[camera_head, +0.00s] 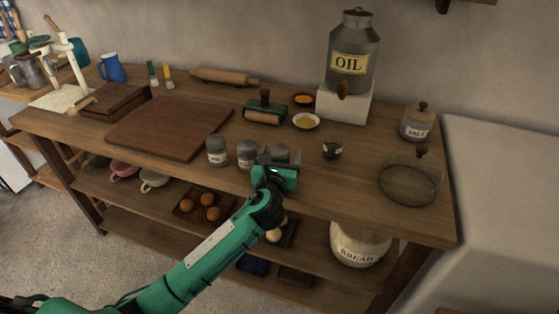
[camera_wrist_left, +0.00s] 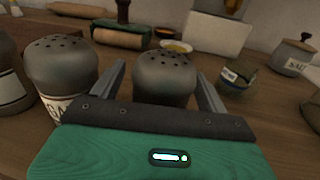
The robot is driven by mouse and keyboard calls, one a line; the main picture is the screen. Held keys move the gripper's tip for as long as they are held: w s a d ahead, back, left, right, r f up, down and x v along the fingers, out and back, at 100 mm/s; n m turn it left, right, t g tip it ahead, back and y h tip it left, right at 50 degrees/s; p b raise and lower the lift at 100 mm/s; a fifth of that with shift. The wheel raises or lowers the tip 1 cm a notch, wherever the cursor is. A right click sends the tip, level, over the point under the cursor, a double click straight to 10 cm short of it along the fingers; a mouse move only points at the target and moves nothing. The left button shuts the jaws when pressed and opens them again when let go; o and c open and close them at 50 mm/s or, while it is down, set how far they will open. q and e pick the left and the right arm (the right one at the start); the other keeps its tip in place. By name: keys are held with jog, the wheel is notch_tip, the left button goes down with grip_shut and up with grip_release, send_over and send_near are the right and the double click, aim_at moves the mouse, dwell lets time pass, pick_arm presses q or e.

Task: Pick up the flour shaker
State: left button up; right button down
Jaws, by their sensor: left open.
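Three grey shakers with perforated domed tops stand in a row near the table's front edge: a left one (camera_head: 217,151), a middle one (camera_head: 246,153) and a right one (camera_head: 279,151). My left gripper (camera_head: 280,158) is open at the right shaker. In the left wrist view this shaker (camera_wrist_left: 165,75) stands upright between the two spread fingers, and its lower part and any label are hidden by the gripper. The middle shaker (camera_wrist_left: 62,72) is just left of the fingers, its label partly cut off. I cannot read which one is flour. My right gripper is not in view.
A small dark jar (camera_head: 332,149) stands right of the gripper, and a glass dome (camera_head: 410,182) farther right. Behind are a green-ended roller (camera_head: 264,110), a yellow-filled bowl (camera_head: 306,121) and the oil canister (camera_head: 353,50) on a white block (camera_head: 345,103). A wooden board (camera_head: 170,127) lies left.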

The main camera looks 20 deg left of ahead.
pick_arm(q)
jog(key=c, duration=1.1)
